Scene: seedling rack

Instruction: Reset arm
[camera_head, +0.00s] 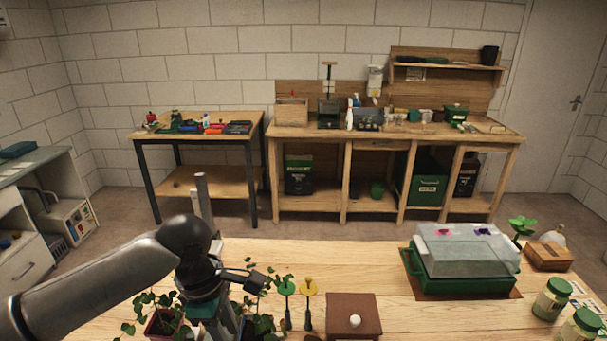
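My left arm (95,280) comes in from the left over the near wooden table. Its dark wrist joint (187,238) is bent. My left gripper (222,318) points down among green leafy seedlings (150,300) at the table's near left. Its fingertips are hidden or cut off by the lower edge, so I cannot tell if it is open or holds anything. My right arm and gripper are not in view.
Beside the gripper stand a green marker (286,290), a yellow marker (308,290) and a brown box (354,313) with a white knob. A green propagator with a clear lid (465,250) and green-lidded jars (551,298) stand right. The table's middle is clear.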

